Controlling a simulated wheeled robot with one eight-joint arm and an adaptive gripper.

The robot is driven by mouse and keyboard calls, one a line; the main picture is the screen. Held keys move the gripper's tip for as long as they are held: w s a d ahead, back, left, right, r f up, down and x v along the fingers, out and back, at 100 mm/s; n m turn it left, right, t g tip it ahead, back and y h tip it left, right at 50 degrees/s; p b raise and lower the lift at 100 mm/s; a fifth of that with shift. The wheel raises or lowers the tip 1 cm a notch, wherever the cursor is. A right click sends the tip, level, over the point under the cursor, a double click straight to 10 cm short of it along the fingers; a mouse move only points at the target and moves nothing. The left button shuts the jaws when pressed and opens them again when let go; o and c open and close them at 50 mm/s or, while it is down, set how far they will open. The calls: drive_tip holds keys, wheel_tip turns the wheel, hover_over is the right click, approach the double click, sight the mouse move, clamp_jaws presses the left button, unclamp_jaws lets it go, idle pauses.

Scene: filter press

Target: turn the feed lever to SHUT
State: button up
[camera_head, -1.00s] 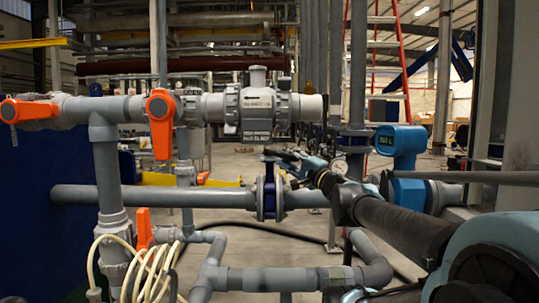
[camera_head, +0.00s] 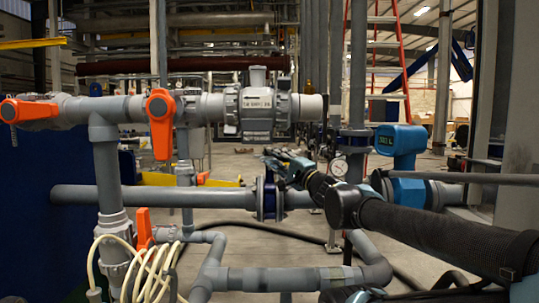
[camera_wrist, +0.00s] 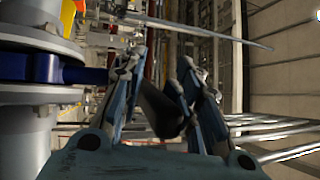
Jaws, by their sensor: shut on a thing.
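The feed lever (camera_wrist: 158,108) shows in the wrist view as a dark bar between my fingers. My gripper (camera_wrist: 163,72) is shut on it. The valve's blue body (camera_wrist: 45,68) shows between pale flanges at the left of the wrist view. No SHUT marking can be read.
Orange-handled valves (camera_head: 160,122) sit on the upper left pipe. A blue meter (camera_head: 400,140) and a round gauge (camera_head: 339,167) stand to the right of my gripper. A coiled cream hose (camera_head: 150,270) hangs at lower left. Grey pipes (camera_head: 285,278) run low in front.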

drive_tip(key=shift+a+f, duration=0.1)
drive_tip(key=shift+a, duration=1.55)
drive_tip(key=shift+c, duration=0.5)
drive_tip(key=o, duration=0.9)
drive_tip(key=shift+o, duration=0.2)
